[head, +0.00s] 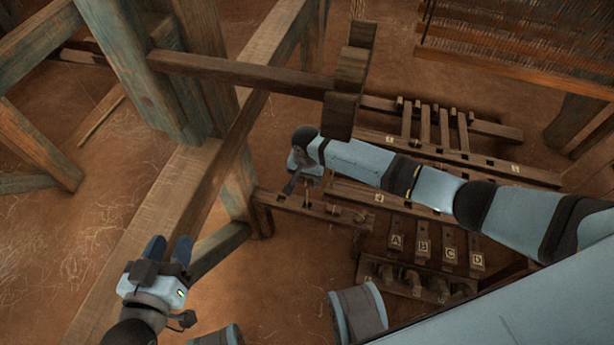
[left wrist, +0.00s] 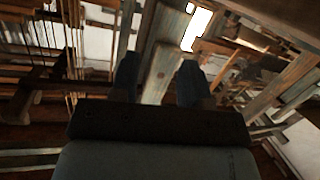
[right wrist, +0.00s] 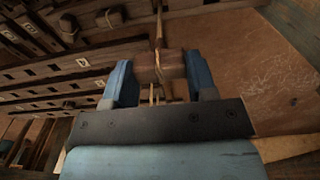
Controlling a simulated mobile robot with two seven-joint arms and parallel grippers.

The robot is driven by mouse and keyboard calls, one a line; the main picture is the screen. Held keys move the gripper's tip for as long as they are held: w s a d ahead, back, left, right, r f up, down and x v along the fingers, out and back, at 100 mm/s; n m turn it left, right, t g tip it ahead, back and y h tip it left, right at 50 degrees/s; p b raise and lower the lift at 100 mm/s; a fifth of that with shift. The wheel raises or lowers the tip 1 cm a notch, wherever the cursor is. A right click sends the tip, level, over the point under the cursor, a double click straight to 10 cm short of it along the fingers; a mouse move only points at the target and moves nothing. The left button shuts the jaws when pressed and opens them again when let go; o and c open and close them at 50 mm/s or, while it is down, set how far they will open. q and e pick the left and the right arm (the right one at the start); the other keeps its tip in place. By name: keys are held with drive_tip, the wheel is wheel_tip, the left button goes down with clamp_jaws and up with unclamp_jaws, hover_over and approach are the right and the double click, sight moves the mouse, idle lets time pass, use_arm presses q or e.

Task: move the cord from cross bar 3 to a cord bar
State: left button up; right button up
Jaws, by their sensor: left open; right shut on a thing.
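My right gripper (head: 302,180) is shut on a small brown wooden piece (right wrist: 158,68), which shows between its blue fingers in the right wrist view. A thin tan cord (right wrist: 159,22) runs from this piece. In the head view the gripper hides most of it, above a narrow wooden bar (head: 275,199) at the frame's left end. Dark cross bars with small white labels (head: 465,163) lie to the right; they also show in the right wrist view (right wrist: 50,91). I cannot tell which is cross bar 3. My left gripper (head: 168,250) is open and empty, low at the left.
Wooden blocks lettered A to D (head: 422,246) hang right of the narrow bar. A thick beam (head: 190,185) and a blue-worn post (head: 145,75) stand left. A dark horizontal bar (head: 240,73) crosses above my right gripper. The earth floor (head: 60,240) is open at the left.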

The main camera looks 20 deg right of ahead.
sight(307, 188)
drive_tip(key=shift+f+b, duration=0.3)
drive_tip(key=shift+f, duration=0.1)
drive_tip(key=shift+f+b, duration=0.5)
drive_tip(key=shift+b, duration=0.15)
drive_tip(key=shift+f+b, duration=0.65)
drive_tip(key=shift+b, duration=0.1)
use_arm(q)
wheel_tip(307, 188, up, 7)
drive_tip(key=d+t+h, duration=0.3)
use_arm(e)
drive_tip(key=shift+f+b, duration=0.4)
drive_tip(key=shift+b, duration=0.05)
drive_tip(key=shift+f, duration=0.2)
drive_tip(key=shift+f+b, duration=0.7)
drive_tip(key=shift+b, duration=0.35)
use_arm(q)
wheel_tip(307, 188, down, 9)
drive_tip(key=m+g+b, duration=0.1)
drive_tip(key=g+b, duration=0.2)
drive_tip(key=b, duration=0.2)
drive_tip(key=shift+w+d+f+m, duration=0.2)
drive_tip(key=shift+w+d+m, duration=0.1)
drive_tip(key=shift+w, duration=0.1)
use_arm(e)
wheel_tip(307, 188, down, 8)
drive_tip(key=shift+f, duration=0.1)
